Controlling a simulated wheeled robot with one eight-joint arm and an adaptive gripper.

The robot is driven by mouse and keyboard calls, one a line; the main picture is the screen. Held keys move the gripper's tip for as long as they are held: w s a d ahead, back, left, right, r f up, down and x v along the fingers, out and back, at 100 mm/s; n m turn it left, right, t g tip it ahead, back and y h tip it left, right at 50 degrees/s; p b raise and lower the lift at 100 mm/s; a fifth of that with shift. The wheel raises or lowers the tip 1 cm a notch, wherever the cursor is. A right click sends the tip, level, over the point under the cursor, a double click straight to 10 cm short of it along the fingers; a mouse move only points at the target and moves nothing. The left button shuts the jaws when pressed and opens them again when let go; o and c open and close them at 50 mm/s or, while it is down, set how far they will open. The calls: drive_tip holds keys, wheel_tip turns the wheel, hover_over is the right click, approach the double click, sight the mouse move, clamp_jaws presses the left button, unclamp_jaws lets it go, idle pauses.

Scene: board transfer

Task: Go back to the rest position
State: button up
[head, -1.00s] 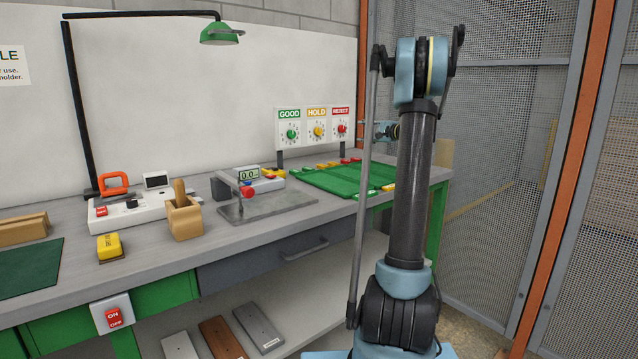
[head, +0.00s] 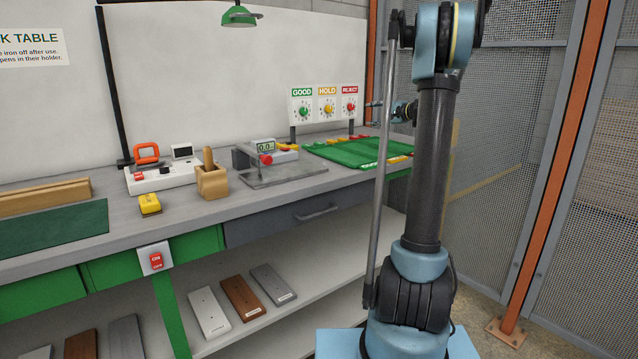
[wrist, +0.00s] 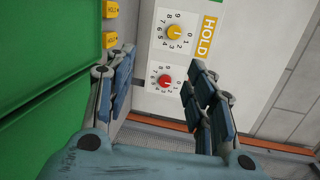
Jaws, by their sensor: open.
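My gripper (wrist: 155,75) is open and empty in the wrist view, its two blue-grey fingers spread apart. Beyond it are the HOLD dial (wrist: 174,33) with a yellow knob and a red-knobbed dial (wrist: 166,81) on a white panel. The panel with the GOOD (head: 303,112), HOLD (head: 327,109) and REJECT (head: 350,107) dials stands behind the green mat (head: 355,152).
Several boards lie on the shelf below. A mesh fence (head: 515,130) with an orange post (head: 560,165) closes the right side.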

drive_tip(key=s+a+f+n+g+h, duration=0.1)
drive_tip(key=s+a+f+n+g, duration=0.2)
drive_tip(key=s, duration=0.7)
drive_tip(key=s+a+f+n+g+h, duration=0.1)
drive_tip(key=s+a+f, duration=0.35)
drive_tip(key=s, duration=0.55)
drive_tip(key=s+a+f+n+g+h, duration=0.2)
drive_tip(key=s+a+f+g, duration=0.15)
drive_tip(key=s, duration=0.65)
drive_tip(key=s+d+f+n+h, duration=0.1)
drive_tip(key=s+d+f+h, duration=0.1)
drive_tip(key=s+f, duration=0.4)
drive_tip(key=s+d+f+n+g+h, duration=0.1)
drive_tip(key=s+f, duration=0.5)
drive_tip(key=s, duration=0.7)
drive_tip(key=s+d+f+n+g+h, duration=0.1)
drive_tip(key=s+d+f+n+h, duration=0.2)
drive_tip(key=s+f, duration=0.4)
drive_tip(key=s, duration=0.3)
drive_tip(key=shift+d+h, duration=0.3)
drive_tip(key=shift+d, duration=0.05)
drive_tip(key=shift+s+g, duration=0.1)
drive_tip(key=shift+g, duration=0.15)
